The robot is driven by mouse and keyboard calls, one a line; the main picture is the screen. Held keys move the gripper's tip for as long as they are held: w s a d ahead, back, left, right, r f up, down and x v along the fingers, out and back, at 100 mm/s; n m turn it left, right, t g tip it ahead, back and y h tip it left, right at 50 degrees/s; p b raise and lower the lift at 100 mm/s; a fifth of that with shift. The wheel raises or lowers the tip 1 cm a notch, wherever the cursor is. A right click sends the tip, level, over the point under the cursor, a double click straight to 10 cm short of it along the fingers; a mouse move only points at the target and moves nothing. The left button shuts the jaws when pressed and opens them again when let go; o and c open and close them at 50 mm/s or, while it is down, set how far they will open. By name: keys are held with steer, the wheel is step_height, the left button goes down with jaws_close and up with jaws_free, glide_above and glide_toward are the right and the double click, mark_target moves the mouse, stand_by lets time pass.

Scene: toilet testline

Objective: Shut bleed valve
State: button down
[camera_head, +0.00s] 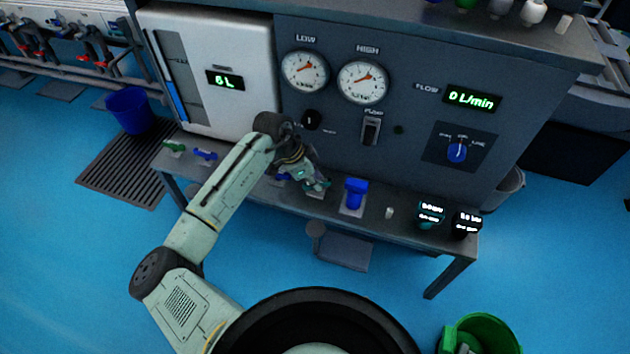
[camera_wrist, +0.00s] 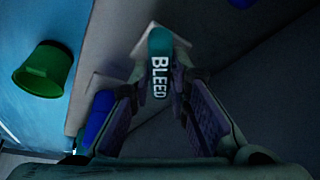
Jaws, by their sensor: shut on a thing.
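The bleed valve has a teal handle with a white "BLEED" label (camera_wrist: 159,62), seen in the middle of the wrist view on a pale base plate. In the head view the teal handle (camera_head: 319,186) sits on the bench shelf, partly covered by my gripper (camera_head: 308,178). In the wrist view my gripper (camera_wrist: 158,88) has one finger on each side of the labelled handle and is shut on it. The handle's lower end runs between the fingers and is partly hidden.
A blue valve (camera_head: 355,194) stands just right on the shelf, with a small grey peg (camera_head: 389,212) and two dark labelled knobs (camera_head: 431,212) beyond. Green (camera_head: 174,147) and blue (camera_head: 205,154) handles lie left. The panel (camera_head: 420,60) rises behind; a green bin (camera_head: 484,336) stands on the floor.

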steer(key=m+g+b, duration=0.1)
steer(key=m, duration=0.2)
steer(key=m+g, duration=0.1)
steer(key=m, duration=0.2)
steer(key=shift+w+m+g+b, duration=0.2)
steer(key=shift+m+g+b, duration=0.1)
steer(key=shift+b, duration=0.05)
stand_by(0.4)
steer(key=c, duration=1.5)
jaws_free()
steer(key=v, duration=1.2)
